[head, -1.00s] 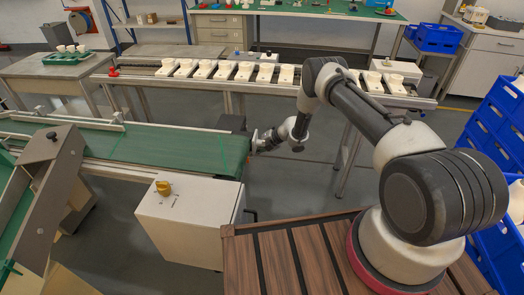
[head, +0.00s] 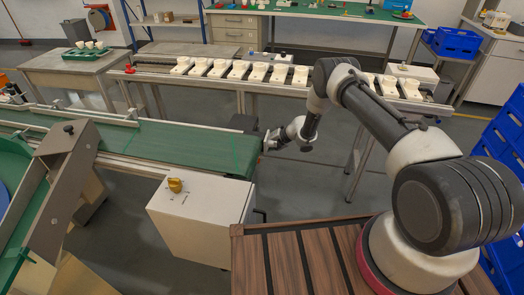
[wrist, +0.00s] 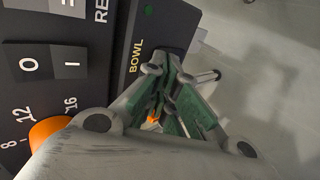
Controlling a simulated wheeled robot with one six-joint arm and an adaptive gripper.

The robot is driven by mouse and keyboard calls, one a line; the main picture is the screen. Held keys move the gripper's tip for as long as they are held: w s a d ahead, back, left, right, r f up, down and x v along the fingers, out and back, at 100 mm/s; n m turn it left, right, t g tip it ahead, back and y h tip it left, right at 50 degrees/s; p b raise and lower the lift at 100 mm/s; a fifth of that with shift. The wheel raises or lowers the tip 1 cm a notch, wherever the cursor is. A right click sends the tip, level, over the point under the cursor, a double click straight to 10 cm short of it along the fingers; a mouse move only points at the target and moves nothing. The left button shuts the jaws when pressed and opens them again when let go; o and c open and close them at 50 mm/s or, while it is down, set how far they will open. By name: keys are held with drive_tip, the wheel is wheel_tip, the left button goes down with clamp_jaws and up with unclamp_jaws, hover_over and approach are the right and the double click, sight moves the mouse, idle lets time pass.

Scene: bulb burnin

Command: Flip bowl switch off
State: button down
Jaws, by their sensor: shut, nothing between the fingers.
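In the wrist view a dark control panel (wrist: 58,75) carries the label BOWL (wrist: 136,61) on its right-hand block, with a small green light (wrist: 148,9) above it. My gripper (wrist: 168,64) is shut and empty, its green-padded fingers over the panel's edge beside the BOWL label. The bowl switch itself is hidden or cannot be made out behind the fingers; a small orange spot (wrist: 153,119) shows between them. I cannot tell whether the fingers touch the panel. In the head view my gripper (head: 268,143) is small, beside the right end of the green conveyor (head: 185,147).
An orange knob (wrist: 46,130) sits by the dial numbers in the wrist view, close to the gripper. In the head view a white box (head: 202,220) with a yellow knob (head: 175,185) stands in front of the conveyor. A rail of white holders (head: 230,72) runs behind. Blue crates (head: 500,150) stand right.

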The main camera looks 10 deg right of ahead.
drive_tip(key=shift+r, duration=0.55)
drive_tip(key=shift+d, duration=0.1)
drive_tip(key=v, duration=1.2)
